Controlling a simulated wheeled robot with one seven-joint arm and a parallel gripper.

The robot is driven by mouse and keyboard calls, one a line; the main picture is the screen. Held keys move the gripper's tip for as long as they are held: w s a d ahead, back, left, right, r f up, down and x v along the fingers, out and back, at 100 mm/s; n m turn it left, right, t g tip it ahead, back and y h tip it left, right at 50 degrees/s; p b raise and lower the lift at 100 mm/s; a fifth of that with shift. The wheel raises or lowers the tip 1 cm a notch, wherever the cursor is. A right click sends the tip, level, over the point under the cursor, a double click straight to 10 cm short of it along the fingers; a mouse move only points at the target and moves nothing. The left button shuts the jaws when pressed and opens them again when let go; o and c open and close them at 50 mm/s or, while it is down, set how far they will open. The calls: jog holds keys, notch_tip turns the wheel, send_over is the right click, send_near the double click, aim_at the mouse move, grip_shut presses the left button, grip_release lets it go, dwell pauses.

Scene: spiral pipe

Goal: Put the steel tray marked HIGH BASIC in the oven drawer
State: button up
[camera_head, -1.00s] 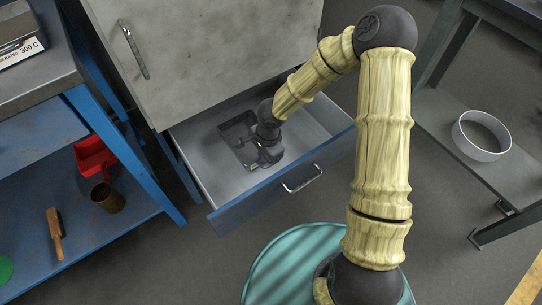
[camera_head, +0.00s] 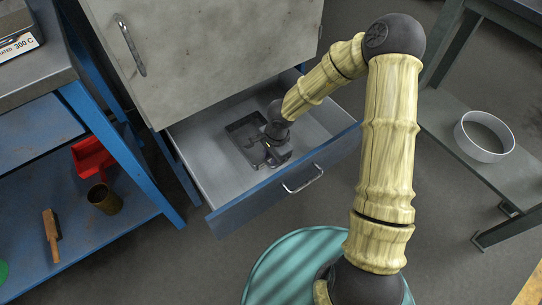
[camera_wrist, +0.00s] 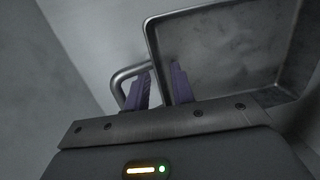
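The steel tray (camera_head: 238,127), a dark shallow rectangular pan, is inside the pulled-out oven drawer (camera_head: 188,140). I cannot tell whether it rests on the drawer floor or is just above it. My gripper (camera_head: 270,156) is at the tray's right side. In the wrist view, the two purple fingers of my gripper (camera_wrist: 160,86) straddle the near tray wall, beside a bent metal handle (camera_wrist: 124,76). The HIGH BASIC marking does not show in either view.
The grey oven body (camera_head: 205,60) rises behind the drawer. A blue-framed bench (camera_head: 40,100) stands left, with a red bin (camera_head: 92,157), a brass cup (camera_head: 105,199) and a wooden-handled tool (camera_head: 51,235) on its lower shelf.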

jog(key=shift+r, duration=0.1)
notch_tip(320, 180, up, 12)
jog(key=d+p, duration=0.1)
jog(key=p, duration=0.7)
jog(key=shift+s+d, duration=0.15)
jog(key=shift+d, duration=0.15)
jog(key=w+d+r+n+t, duration=0.1)
jog(key=d+r+n+t, duration=0.3)
jog(key=r+n, duration=0.4)
jog(key=s+d+r+n+g, duration=0.1)
jog(key=s+d+r, duration=0.2)
jog(key=s, duration=0.3)
jog(key=s+d+r+n+h, duration=0.1)
jog(key=s+d+r+n, duration=0.1)
jog(key=s+d+r, duration=0.2)
jog(key=s+d, duration=0.1)
jog(key=s, duration=0.1)
jog(key=shift+s+d+g+h, duration=0.3)
jog(key=shift+s+g, duration=0.1)
